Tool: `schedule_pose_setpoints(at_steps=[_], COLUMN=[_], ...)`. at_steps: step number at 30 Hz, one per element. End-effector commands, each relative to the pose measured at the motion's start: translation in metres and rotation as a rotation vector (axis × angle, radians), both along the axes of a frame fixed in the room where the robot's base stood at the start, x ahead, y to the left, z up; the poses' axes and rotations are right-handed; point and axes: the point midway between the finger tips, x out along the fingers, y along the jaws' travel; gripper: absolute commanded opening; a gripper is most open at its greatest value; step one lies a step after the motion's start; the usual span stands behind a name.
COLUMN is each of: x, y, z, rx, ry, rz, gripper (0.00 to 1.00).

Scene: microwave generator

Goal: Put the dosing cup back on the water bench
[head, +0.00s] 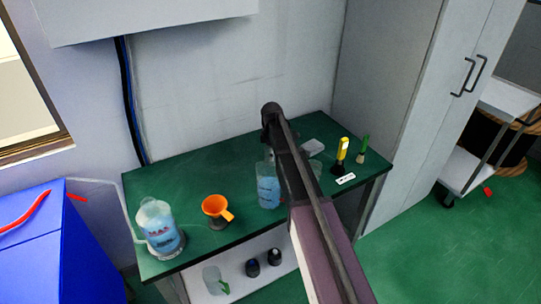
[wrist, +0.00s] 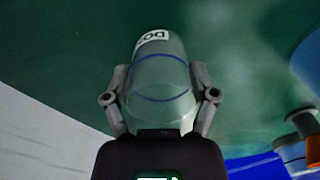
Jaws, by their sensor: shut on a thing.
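The dosing cup (wrist: 160,75) is a clear, rounded cup with blue rings and a white label reading "DO", partly cut off from sight. My gripper (wrist: 158,92) is shut on it, with one finger on each side. Behind the cup, the wrist view shows a green surface; how far off it is I cannot tell. In the head view the water bench (head: 150,185) has a dark green top and a lower white shelf.
A large jug of blue liquid (head: 160,229) and an orange funnel (head: 216,208) stand at the bench's left. Another clear container with blue contents (head: 268,186) stands close to my arm. A yellow-handled tool (head: 342,152), a green-handled tool (head: 363,147) and a white tag (head: 346,179) are at the right.

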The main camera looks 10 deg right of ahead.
Motion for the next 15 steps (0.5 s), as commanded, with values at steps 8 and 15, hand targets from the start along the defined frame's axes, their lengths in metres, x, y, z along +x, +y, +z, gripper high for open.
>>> schedule_pose_setpoints(at_steps=[8, 15], x=[0.0000, -0.0001], y=[-0.0002, -0.0003], z=[-0.0035, -0.0026], rx=[0.000, 0.000], ry=[0.000, 0.000], rz=[0.000, 0.000], gripper=[0.21, 1.00])
